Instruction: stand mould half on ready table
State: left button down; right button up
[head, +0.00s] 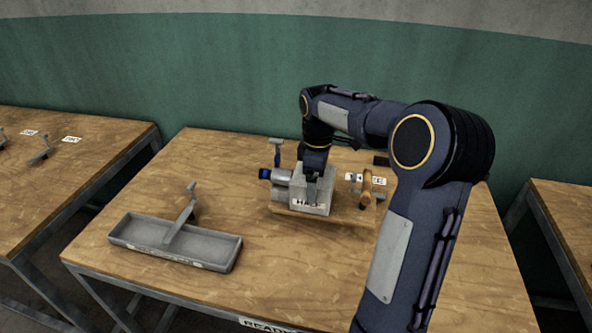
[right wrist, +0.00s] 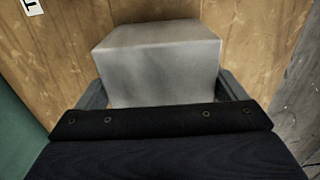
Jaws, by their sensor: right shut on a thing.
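The mould half is a grey metal block (head: 318,196) with lettering starting "HA" on its front, at the middle of the ready table (head: 300,262). My right gripper (head: 312,186) comes down on it from above and is shut on it. In the right wrist view the block (right wrist: 160,62) sits between the two fingers (right wrist: 162,92), with wooden surface beyond it. The block looks upright; whether its underside touches what is below cannot be told. My left gripper is not in view.
A wooden board (head: 340,214) lies under and beside the block, with a grey cylinder (head: 281,178) and a wooden handle (head: 366,188) close by. A grey tray (head: 233,257) holding a grey tool stands at the left. The table front is clear. Other tables (head: 75,175) flank this one.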

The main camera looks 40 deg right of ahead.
jog(key=d+f, duration=0.1)
jog(key=s+d+f, duration=0.1)
jog(key=f, duration=0.1)
jog(key=shift+s+d+f, duration=0.2)
jog(key=shift+d+f, duration=0.1)
jog(key=shift+s+d+f, duration=0.1)
jog(key=shift+d+f, duration=0.05)
jog(key=shift+f, duration=0.75)
jog(key=shift+d+f, duration=0.1)
jog(key=shift+f, duration=0.8)
